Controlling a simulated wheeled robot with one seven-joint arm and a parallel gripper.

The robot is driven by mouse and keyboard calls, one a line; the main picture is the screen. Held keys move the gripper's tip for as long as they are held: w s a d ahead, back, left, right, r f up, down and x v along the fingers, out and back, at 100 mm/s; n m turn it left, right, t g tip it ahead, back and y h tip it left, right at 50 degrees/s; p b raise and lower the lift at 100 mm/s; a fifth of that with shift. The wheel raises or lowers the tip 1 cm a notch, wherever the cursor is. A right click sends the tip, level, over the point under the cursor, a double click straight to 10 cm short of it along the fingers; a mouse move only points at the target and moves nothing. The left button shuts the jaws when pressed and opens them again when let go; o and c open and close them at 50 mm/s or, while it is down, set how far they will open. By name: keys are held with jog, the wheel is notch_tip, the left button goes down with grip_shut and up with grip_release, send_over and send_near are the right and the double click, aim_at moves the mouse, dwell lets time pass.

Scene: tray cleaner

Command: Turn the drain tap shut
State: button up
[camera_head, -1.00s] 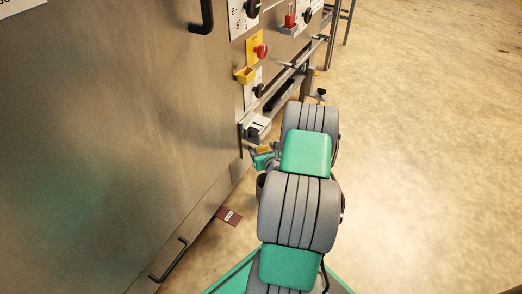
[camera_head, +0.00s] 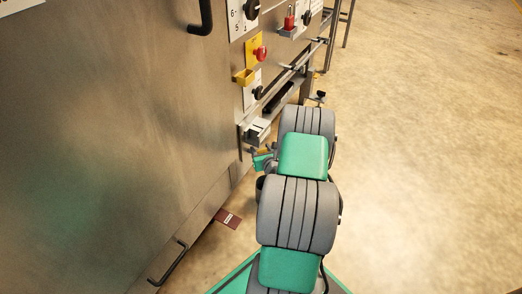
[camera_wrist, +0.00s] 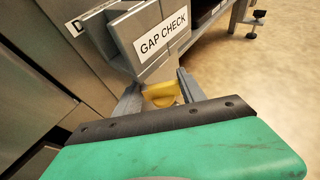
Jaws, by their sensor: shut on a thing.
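The drain tap shows as a yellow handle (camera_wrist: 163,94) low on the machine's front, below a grey block in the wrist view. My gripper (camera_wrist: 157,92) has its two grey fingers on either side of this handle and is shut on it. The green gripper body covers the lower part of the wrist view and hides what lies below the handle. In the head view my gripper (camera_head: 263,153) is small beside the machine, with a bit of yellow at its fingers. The tap's pipe and exact angle cannot be made out.
A grey block labelled "GAP CHECK" (camera_wrist: 162,42) sits just above my fingers. The steel machine (camera_head: 110,130) fills the left, with a yellow panel and red button (camera_head: 261,53) and a black lower handle (camera_head: 168,264). Open floor (camera_head: 430,160) lies to the right.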

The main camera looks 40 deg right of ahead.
jog(key=shift+c, duration=1.1)
jog(key=shift+d+f+n+y+b, duration=0.1)
jog(key=shift+n+y+b, duration=0.2)
jog(key=shift+s+n+t+y, duration=0.1)
jog(key=shift+n+t+y, duration=0.3)
jog(key=shift+n+y, duration=0.2)
jog(key=n+y+b, duration=0.1)
jog(key=n+y, duration=0.3)
jog(key=shift+y, duration=0.4)
jog(key=shift+n+y, duration=1.5)
jog(key=shift+y, duration=0.2)
